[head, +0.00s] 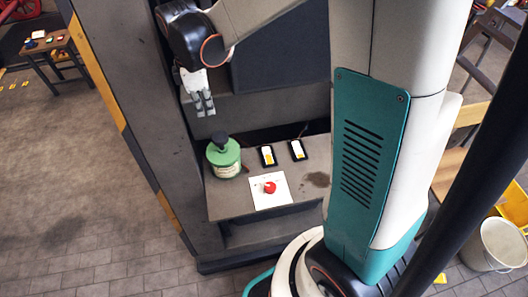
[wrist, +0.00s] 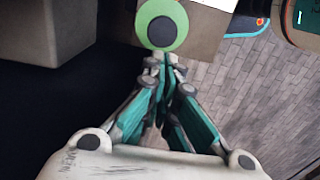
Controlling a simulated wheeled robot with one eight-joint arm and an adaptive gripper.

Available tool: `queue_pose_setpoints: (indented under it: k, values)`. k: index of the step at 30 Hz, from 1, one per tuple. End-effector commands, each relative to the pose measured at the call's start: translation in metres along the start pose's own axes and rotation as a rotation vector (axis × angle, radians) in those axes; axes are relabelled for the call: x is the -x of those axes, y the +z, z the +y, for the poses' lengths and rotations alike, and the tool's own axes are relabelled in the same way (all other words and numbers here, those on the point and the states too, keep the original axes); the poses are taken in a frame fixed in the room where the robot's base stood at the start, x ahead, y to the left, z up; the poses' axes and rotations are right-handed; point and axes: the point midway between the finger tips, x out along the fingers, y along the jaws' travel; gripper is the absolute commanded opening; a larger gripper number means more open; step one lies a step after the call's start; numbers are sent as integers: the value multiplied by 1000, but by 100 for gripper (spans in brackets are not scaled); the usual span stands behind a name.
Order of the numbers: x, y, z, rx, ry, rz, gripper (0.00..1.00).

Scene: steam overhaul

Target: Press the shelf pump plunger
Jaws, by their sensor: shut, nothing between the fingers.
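The pump is a green bottle (head: 224,163) with a pale label, standing upright at the left end of the grey shelf (head: 238,203). Its dark plunger (head: 220,140) sticks up from the top. The wrist view looks down on the green top (wrist: 161,12) with the dark round plunger (wrist: 161,32) at its middle, just beyond my fingertips. My gripper (head: 205,107) is shut and empty, pointing down above the pump. In the head view a gap shows between the fingertips and the plunger. The wrist view also shows my gripper (wrist: 165,62) with its fingertips together.
A red button on a white plate (head: 270,191) is at the shelf front. Two black-framed switches with yellow and white faces (head: 267,156) (head: 298,150) are behind it. A dark stain (head: 316,179) lies to the right. A grey upright (head: 150,120) borders the shelf's left side.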

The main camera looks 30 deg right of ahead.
Motion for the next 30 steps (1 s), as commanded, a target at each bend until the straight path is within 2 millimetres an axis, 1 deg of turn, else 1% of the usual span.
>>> queue_pose_setpoints:
  k: [5,12,15,24,26,29,30]
  values:
    - [3,1,1,-1,-2,3,0]
    - [32,13,9,-2,-29,38,0]
    - [36,14,10,0,-32,43,0]
    - [34,14,10,1,-32,43,0]
    - [31,13,10,1,-32,43,0]
    - [20,13,10,0,-32,43,0]
    - [14,13,9,1,-32,43,0]
